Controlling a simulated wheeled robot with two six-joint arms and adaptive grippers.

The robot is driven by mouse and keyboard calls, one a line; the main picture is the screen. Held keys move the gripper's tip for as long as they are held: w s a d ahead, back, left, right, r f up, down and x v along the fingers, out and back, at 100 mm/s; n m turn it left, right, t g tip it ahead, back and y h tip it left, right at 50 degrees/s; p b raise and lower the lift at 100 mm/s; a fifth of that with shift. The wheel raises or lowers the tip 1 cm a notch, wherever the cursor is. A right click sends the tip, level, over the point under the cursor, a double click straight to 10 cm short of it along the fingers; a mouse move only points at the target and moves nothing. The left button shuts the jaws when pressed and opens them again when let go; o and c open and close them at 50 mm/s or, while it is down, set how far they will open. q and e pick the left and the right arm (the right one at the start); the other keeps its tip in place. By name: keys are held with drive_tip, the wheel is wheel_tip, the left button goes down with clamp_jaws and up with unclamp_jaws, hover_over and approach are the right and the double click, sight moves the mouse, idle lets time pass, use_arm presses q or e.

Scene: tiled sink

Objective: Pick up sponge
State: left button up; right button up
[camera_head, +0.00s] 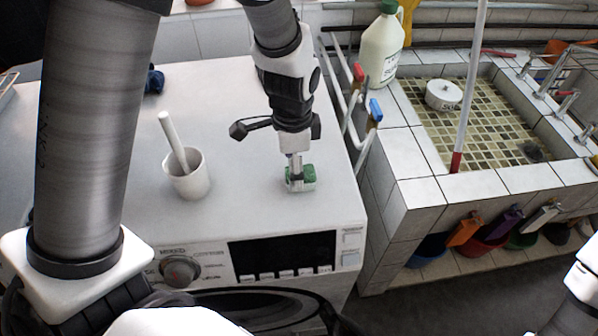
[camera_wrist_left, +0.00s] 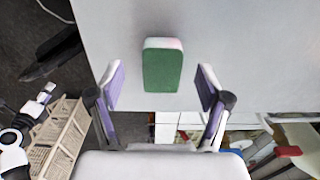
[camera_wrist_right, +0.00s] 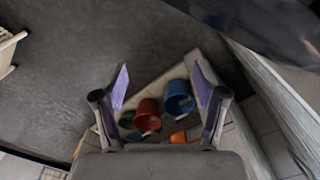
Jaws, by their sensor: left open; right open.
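The green and white sponge (camera_head: 307,177) lies on top of the white washing machine (camera_head: 240,130), near its front right corner. My left gripper (camera_head: 294,178) points down right at the sponge in the head view. In the left wrist view the sponge (camera_wrist_left: 162,66) sits ahead, centred between the two open fingers (camera_wrist_left: 160,88), with clear gaps on both sides. The fingers look apart from it. My right gripper (camera_wrist_right: 164,88) is open and empty over the floor. In the head view, only part of my right arm shows at the lower right edge.
A white mortar with pestle (camera_head: 187,180) stands left of the sponge. A tiled sink (camera_head: 430,165) is at the right, with a large bottle (camera_head: 381,48) on its left edge. Coloured buckets (camera_wrist_right: 178,98) stand under the sink. The machine top around the sponge is clear.

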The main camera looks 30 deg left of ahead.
use_arm(q)
drive_tip(key=f, duration=0.4)
drive_tip(key=shift+a, duration=0.4)
drive_tip(key=shift+w+a+f, duration=0.1)
drive_tip(key=shift+d, duration=0.2)
drive_tip(key=c, duration=0.5)
drive_tip(key=shift+s+d+r, duration=0.1)
drive_tip(key=shift+s+r, duration=0.1)
drive_tip(key=c, duration=0.4)
drive_tip(key=shift+p, duration=0.35)
